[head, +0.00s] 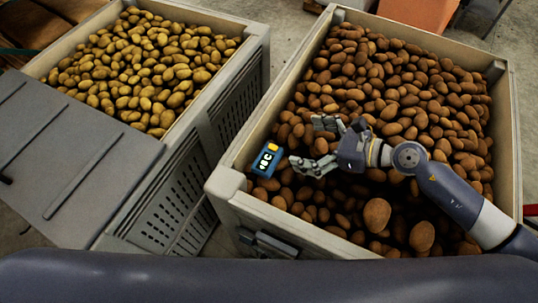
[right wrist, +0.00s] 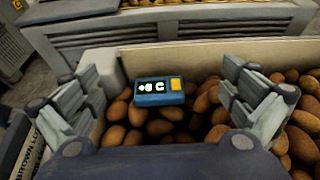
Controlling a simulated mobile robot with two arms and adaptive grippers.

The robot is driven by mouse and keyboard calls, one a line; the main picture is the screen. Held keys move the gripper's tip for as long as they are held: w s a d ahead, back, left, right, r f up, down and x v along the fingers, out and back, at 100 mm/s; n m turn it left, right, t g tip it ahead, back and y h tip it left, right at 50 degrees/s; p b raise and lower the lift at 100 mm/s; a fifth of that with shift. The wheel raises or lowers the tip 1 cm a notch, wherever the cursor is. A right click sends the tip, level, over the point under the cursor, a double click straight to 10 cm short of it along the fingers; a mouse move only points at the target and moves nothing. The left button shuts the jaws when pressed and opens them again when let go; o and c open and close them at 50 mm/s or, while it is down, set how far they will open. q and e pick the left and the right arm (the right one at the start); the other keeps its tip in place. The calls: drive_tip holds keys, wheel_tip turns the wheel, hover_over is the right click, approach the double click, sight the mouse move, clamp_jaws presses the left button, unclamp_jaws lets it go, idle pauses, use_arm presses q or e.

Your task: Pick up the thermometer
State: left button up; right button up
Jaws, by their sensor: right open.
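The thermometer (head: 267,159) is a small blue box with a black display, white symbols and an orange patch. In the head view it lies on the brown potatoes at the left inner edge of the right crate. My right gripper (head: 307,146) is open and empty just to the right of it, its fingers toward it. In the right wrist view the thermometer (right wrist: 159,91) shows ahead, between the two spread fingers and apart from both. My left gripper is not in view.
The right crate (head: 228,178) has pale raised walls and is full of brown potatoes (head: 377,215). A second crate (head: 253,52) of yellow potatoes stands to the left, with a grey lid-like panel (head: 80,165) in front. Bare floor shows between the crates at the back.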

drive_tip(key=f, duration=0.1)
drive_tip(key=b, duration=0.7)
approach(267, 157)
drive_tip(key=shift+s+d+r, duration=0.1)
drive_tip(key=shift+d+r, duration=0.55)
drive_tip(key=shift+r, duration=0.35)
drive_tip(key=shift+f+b, duration=0.5)
drive_tip(key=shift+b, duration=0.2)
drive_tip(key=p+x, duration=0.1)
drive_tip(key=x, duration=0.3)
drive_tip(key=shift+a, duration=0.3)
drive_tip(key=shift+f+p+x, duration=0.15)
drive_tip(key=shift+p+x, duration=0.35)
drive_tip(key=shift+x, duration=1.1)
drive_tip(key=shift+f+p+x, duration=0.15)
drive_tip(key=shift+p+x, duration=0.35)
drive_tip(key=shift+x, duration=1.05)
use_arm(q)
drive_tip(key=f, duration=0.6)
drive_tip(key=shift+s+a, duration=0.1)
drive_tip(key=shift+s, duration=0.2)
use_arm(e)
drive_tip(key=shift+s+d, duration=0.1)
drive_tip(key=shift+c, duration=0.6)
